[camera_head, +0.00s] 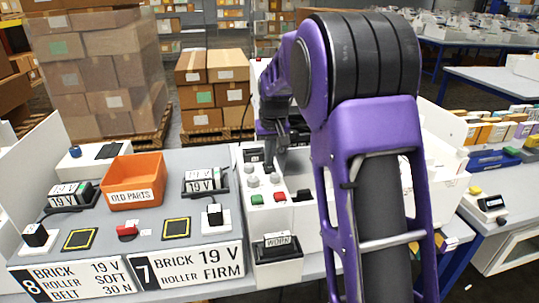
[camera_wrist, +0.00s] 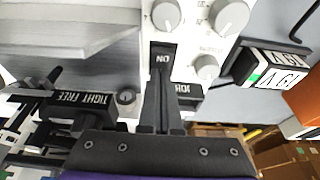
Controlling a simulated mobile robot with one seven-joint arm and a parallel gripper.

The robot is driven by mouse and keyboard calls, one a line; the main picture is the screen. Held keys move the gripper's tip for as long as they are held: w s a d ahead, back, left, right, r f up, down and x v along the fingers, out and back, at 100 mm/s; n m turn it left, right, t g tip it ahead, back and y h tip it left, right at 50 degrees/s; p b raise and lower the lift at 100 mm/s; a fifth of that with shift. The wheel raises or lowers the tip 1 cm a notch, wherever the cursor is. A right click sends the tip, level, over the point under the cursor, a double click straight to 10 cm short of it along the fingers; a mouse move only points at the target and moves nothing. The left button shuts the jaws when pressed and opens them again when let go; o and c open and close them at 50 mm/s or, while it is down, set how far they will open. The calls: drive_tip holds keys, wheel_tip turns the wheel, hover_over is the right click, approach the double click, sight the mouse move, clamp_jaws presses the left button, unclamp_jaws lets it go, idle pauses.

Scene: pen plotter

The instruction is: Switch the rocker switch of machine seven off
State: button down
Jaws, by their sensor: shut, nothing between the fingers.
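Machine seven's white control panel (camera_head: 240,203) stands right of the plate (camera_head: 190,265) marked 7. In the wrist view, the black rocker switch (camera_wrist: 163,56) sits on this white panel beside grey knobs, with ON upside down on its visible end. My gripper (camera_wrist: 162,76) is shut and empty, its narrow tips over or at the near end of the rocker. I cannot tell if they touch it. The fingers hide the rest of the rocker, so its tilt is unclear. In the head view, my gripper (camera_head: 279,166) points down at the panel and hides the rocker.
Close by are grey knobs (camera_wrist: 207,67), a green button (camera_head: 256,199), a red button (camera_head: 279,197) and a black label holder (camera_wrist: 189,96). An orange OLD PARTS bin (camera_head: 133,181) stands left. A TIGHT FREE block (camera_wrist: 82,101) is left in the wrist view.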

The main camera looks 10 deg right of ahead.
sight(271, 168)
drive_tip(key=shift+s+f, duration=0.1)
drive_tip(key=shift+s, duration=0.65)
drive_tip(key=p+v, duration=0.2)
drive_tip(key=v, duration=0.2)
drive_tip(key=shift+w+p, duration=0.4)
drive_tip(key=v, duration=1)
drive_tip(key=shift+s+p, duration=0.3)
drive_tip(key=shift+s, duration=0.1)
